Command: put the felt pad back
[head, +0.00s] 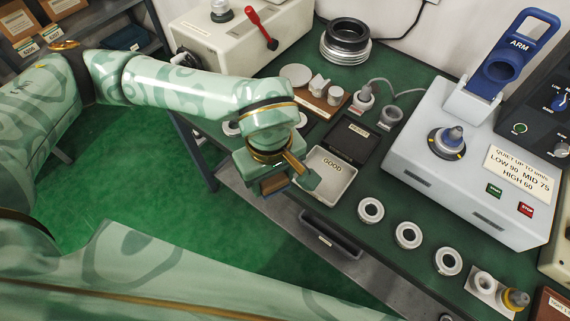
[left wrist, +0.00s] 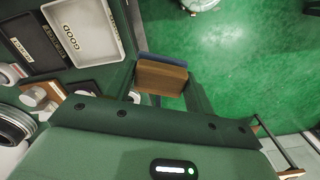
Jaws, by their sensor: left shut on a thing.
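The felt pad (left wrist: 162,79) shows in the left wrist view as a brown wooden block with a blue layer along its far edge. It sits between the fingers of my left gripper (left wrist: 163,92), which is shut on it. In the head view the pad (head: 273,184) is partly hidden below my left gripper (head: 284,181). The gripper is at the table's front edge, just left of the white GOOD tray (head: 328,176), with the floor below it in the wrist view. My right gripper is not in view.
A dark tray (head: 350,138) lies behind the GOOD tray. A wooden stand (head: 322,107) with pale parts is farther back. Several bearing rings (head: 408,235) line the front right. The grey tester (head: 470,160) with its blue arm fills the right; a drawer (head: 332,235) sticks out below.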

